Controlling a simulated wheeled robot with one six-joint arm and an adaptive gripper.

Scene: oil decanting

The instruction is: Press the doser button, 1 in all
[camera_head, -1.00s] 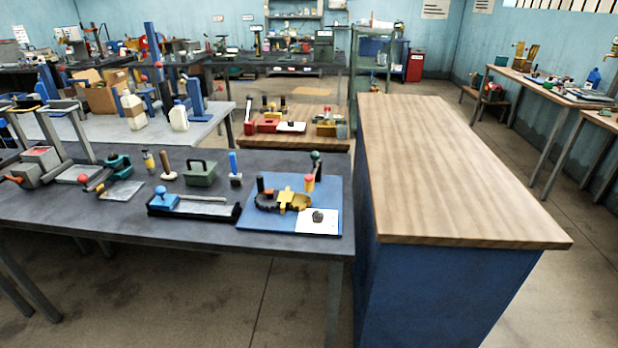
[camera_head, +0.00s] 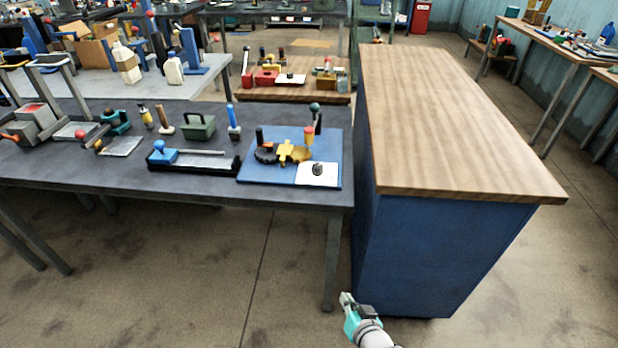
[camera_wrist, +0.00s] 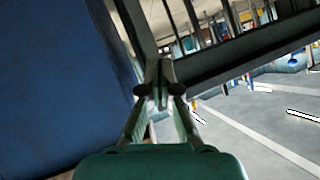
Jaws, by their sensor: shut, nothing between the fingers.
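My gripper (camera_head: 347,298) is low at the bottom of the head view, in front of the blue cabinet and below the grey table's top. In the wrist view my gripper (camera_wrist: 158,75) has its fingers together with nothing between them. I cannot make out a doser or its button for certain in either view. Small tools and fixtures stand on the grey table and are too small to tell apart fully.
A wood-topped blue cabinet (camera_head: 430,250) stands right of the grey table (camera_head: 60,170). A blue board (camera_head: 255,170) with fixtures lies at the table's right end. A wooden bench (camera_head: 545,45) is at the far right. The floor (camera_head: 180,270) in front is clear.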

